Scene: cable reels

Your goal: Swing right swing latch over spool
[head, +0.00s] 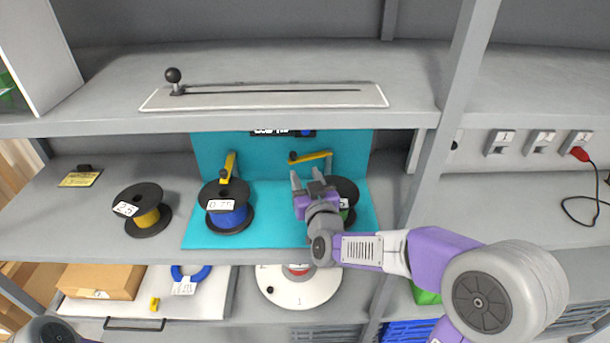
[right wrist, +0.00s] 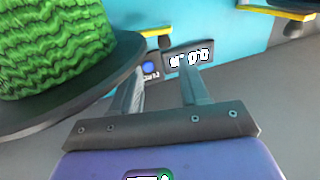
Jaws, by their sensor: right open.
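The right swing latch (head: 315,157) is a yellow bar with a black knob at its left end, at the back of the teal bay. It points left, behind the green spool (head: 345,191), not across it. My right gripper (head: 303,178) is open and empty, in front of the latch knob and left of the spool, partly hiding the spool. In the right wrist view, the gripper (right wrist: 160,80) has its fingers apart, with the green spool (right wrist: 55,50) at left and a yellow latch (right wrist: 155,31) beyond the fingertips. My left gripper is out of view.
A blue spool (head: 229,214) stands left in the bay, with another yellow latch (head: 230,162) behind it. A yellow spool (head: 147,215) stands further left. The upper shelf (head: 408,85) overhangs the bay. A grey post (head: 445,130) stands at right.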

